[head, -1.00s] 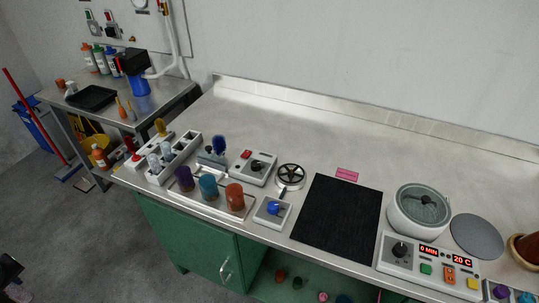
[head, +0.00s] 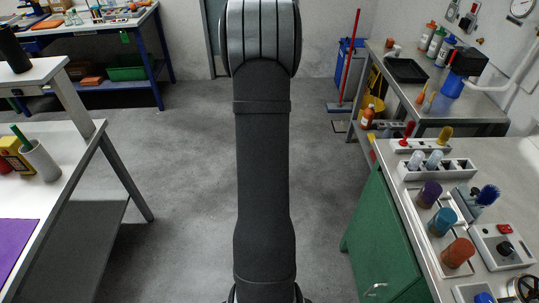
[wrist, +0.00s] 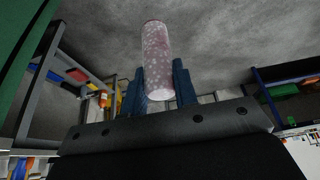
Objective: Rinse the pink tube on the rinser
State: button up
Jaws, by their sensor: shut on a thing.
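The pink tube (wrist: 156,52) is in the wrist view, with whitish specks over its surface. My gripper (wrist: 158,82) is shut on it, with one blue finger on each side. The tube's far end sticks out beyond the fingertips, over grey floor in that view. My gripper and the tube do not show in the head view, where my dark arm fills the middle. The likely rinser, a round spoked part (head: 526,288), is cut off at the bottom right corner of the head view, apart from the tube.
On the right bench, purple (head: 429,194), teal (head: 442,222) and orange-brown (head: 458,253) pieces stand in a tray. A white table (head: 75,150) stands left. Open floor lies between.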

jog(key=w+d+r+m+h, duration=0.1)
jog(key=d+r, duration=0.2)
jog(key=d, duration=0.4)
jog(key=w+d+r+m, duration=0.1)
jog(key=d+r, duration=0.2)
jog(key=d, duration=0.5)
jog(key=s+d+r+m+h, duration=0.1)
jog(key=s+d+r+m, duration=0.1)
jog(key=s+d+r, duration=0.6)
jog(key=s+d+r+m+g, duration=0.1)
jog(key=d+r+m, duration=0.15)
jog(key=d, duration=0.85)
jog(key=s+d+r+m+h, duration=0.1)
jog(key=s+d+r, duration=0.45)
jog(key=d, duration=0.45)
jog(key=s+d+r+m+g, duration=0.1)
jog(key=s+d+r+m, duration=0.3)
jog(key=s+d, duration=0.95)
jog(key=shift+s+d+f+m+g+h, duration=0.35)
jog(key=shift+s+d+f+m, duration=0.9)
jog(key=shift+s, duration=2.4)
jog(key=shift+s+d+f+m+g+h, duration=0.2)
jog(key=shift+s+d+f+m+g, duration=0.5)
jog(key=shift+s+f, duration=1.95)
jog(key=shift+s+d+f+m+g+h, duration=0.35)
jog(key=shift+s+d+m, duration=0.85)
jog(key=shift+s, duration=3.45)
jog(key=shift+a+f, duration=0.1)
jog(key=shift+f, duration=0.05)
jog(key=shift+f, duration=0.9)
